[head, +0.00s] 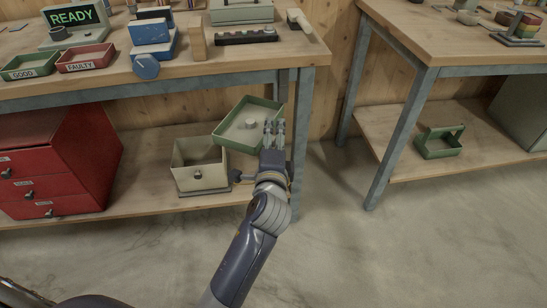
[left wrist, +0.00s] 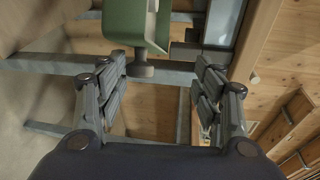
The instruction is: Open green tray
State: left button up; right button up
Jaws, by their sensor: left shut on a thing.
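A green tray (head: 233,146) is at the lower shelf, beside and partly above a cream box, tilted in the head view. A small grey round part (head: 250,123) shows inside it. My left gripper (head: 274,128) is at the tray's right side and is shut on it. My right gripper is in neither view.
A red drawer cabinet (head: 60,165) is at left. A table leg (head: 300,140) is close right of my gripper. A green GOOD tray (head: 30,67) and red FAULTY tray (head: 85,60) sit on the bench.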

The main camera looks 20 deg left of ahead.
pick_arm(q)
jog(key=r+v, duration=0.1)
jog(key=v, duration=0.8)
jog(key=shift+s+d+t, duration=0.2)
jog(key=shift+s+t, duration=0.1)
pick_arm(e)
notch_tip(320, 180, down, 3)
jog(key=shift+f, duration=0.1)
pick_arm(q)
jog(key=shift+p, duration=0.4)
